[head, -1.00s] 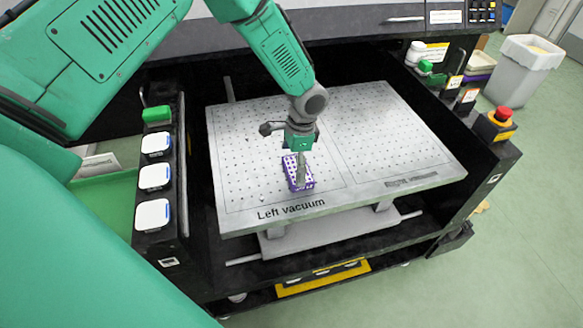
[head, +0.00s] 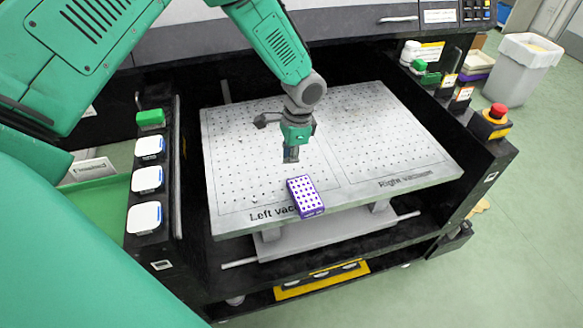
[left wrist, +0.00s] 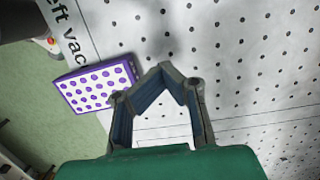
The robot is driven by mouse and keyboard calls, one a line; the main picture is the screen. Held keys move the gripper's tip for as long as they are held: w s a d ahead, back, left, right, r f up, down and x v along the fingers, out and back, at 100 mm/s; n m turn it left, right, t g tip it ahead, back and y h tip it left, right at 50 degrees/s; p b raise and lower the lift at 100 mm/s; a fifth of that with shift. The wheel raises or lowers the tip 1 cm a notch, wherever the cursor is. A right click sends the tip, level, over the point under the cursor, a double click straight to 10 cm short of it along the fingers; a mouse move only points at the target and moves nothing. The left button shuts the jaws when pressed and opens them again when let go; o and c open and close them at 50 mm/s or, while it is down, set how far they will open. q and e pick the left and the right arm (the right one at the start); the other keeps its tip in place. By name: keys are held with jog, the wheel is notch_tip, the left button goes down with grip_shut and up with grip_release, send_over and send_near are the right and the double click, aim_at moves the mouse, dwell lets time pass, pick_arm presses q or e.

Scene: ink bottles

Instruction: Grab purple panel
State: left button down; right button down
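The purple panel (head: 305,196), a small block with rows of round dots on its face, is at the front edge of the perforated table (head: 235,160), partly covering the "Left vacuum" label. Its near end reaches the edge and seems to overhang it. In the left wrist view the panel (left wrist: 97,87) is left of the fingers, with part of it against the green floor. My left gripper (head: 291,155) is behind and above the panel, apart from it and empty. Its fingertips (left wrist: 163,69) come together in the left wrist view. My right gripper is not seen.
Black side walls flank the table. The left one carries a green block (head: 150,118) and several white pads; the right one has a red emergency button (head: 498,111). The table's right half is clear. A grey bin (head: 527,60) stands beyond at right.

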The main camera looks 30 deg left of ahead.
pick_arm(q)
notch_tip(320, 180, up, 6)
jog(key=d, duration=0.1)
jog(key=shift+r, duration=0.15)
jog(key=shift+c, duration=2.3)
grip_release()
jog(key=shift+s+a, duration=0.1)
jog(key=shift+a, duration=0.2)
jog(key=shift+d, duration=0.1)
notch_tip(320, 180, up, 10)
jog(key=w, duration=0.1)
jog(key=shift+w+d+r, duration=0.2)
jog(key=shift+d, duration=0.2)
jog(key=o, duration=0.5)
jog(key=shift+w+d+r, duration=0.1)
jog(key=shift+r, duration=0.45)
jog(key=shift+c, duration=0.2)
